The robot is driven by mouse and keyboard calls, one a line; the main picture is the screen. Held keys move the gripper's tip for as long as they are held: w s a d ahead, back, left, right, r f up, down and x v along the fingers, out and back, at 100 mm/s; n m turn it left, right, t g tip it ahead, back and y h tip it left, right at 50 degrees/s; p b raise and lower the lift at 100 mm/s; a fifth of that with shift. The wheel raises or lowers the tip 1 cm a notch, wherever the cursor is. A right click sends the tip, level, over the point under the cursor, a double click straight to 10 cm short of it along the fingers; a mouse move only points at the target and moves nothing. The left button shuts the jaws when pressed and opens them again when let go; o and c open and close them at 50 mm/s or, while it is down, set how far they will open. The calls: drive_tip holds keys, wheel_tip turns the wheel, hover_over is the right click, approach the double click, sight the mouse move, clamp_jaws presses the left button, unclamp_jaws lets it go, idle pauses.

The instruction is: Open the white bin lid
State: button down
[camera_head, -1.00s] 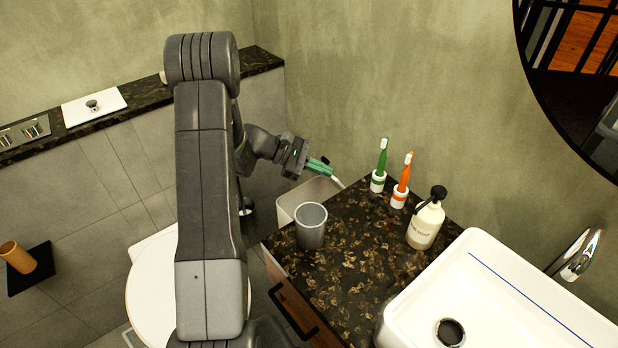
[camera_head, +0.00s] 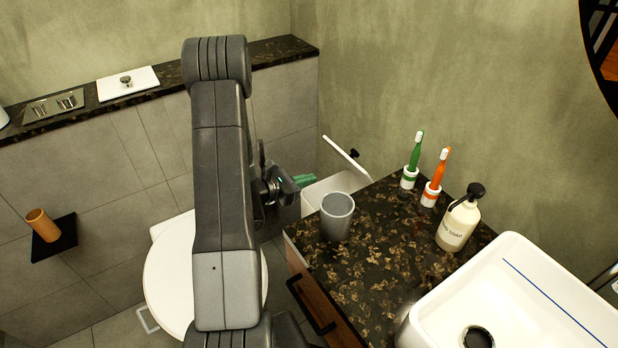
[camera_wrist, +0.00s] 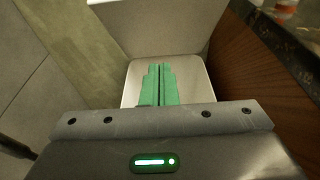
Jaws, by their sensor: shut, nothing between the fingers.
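The white bin (camera_head: 318,191) stands in the gap between the toilet and the dark stone counter. My gripper (camera_head: 304,180) is at the left of the bin, below the lid's upper edge and partly hidden by my arm. In the wrist view, the green fingers (camera_wrist: 160,84) are together and empty in front of pale bin surfaces. A pale panel rises beyond them; I cannot tell there whether the fingers touch anything.
A grey cup (camera_head: 337,217) stands at the counter's edge close to the bin. Two toothbrushes in holders and a soap bottle (camera_head: 459,220) stand farther right, by the white sink (camera_head: 520,268). The toilet (camera_head: 166,275) is left of the bin, partly behind my arm.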

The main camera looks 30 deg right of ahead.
sight(342, 155)
drive_tip(key=shift+w+d+r+p, duration=0.1)
drive_tip(key=shift+w+d, duration=0.05)
drive_tip(key=shift+d, duration=1.65)
drive_tip(key=shift+w+d+r+p, duration=0.1)
drive_tip(key=shift+w+d, duration=0.05)
drive_tip(key=shift+d, duration=1.6)
drive_tip(key=shift+w+d+r+p, duration=0.1)
drive_tip(key=shift+w+d, duration=0.05)
drive_tip(key=shift+d, duration=1.65)
drive_tip(key=shift+d, duration=0.1)
drive_tip(key=shift+y, duration=0.5)
drive_tip(key=d+r, duration=0.2)
drive_tip(key=d, duration=0.1)
drive_tip(key=shift+w+d+r+b, duration=0.1)
drive_tip(key=shift+r+b, duration=0.1)
drive_tip(key=shift+b, duration=0.2)
drive_tip(key=shift+w+d+r+b, duration=0.1)
drive_tip(key=shift+d+r+b, duration=0.2)
drive_tip(key=shift+d, duration=0.2)
drive_tip(key=shift+a+f, duration=0.1)
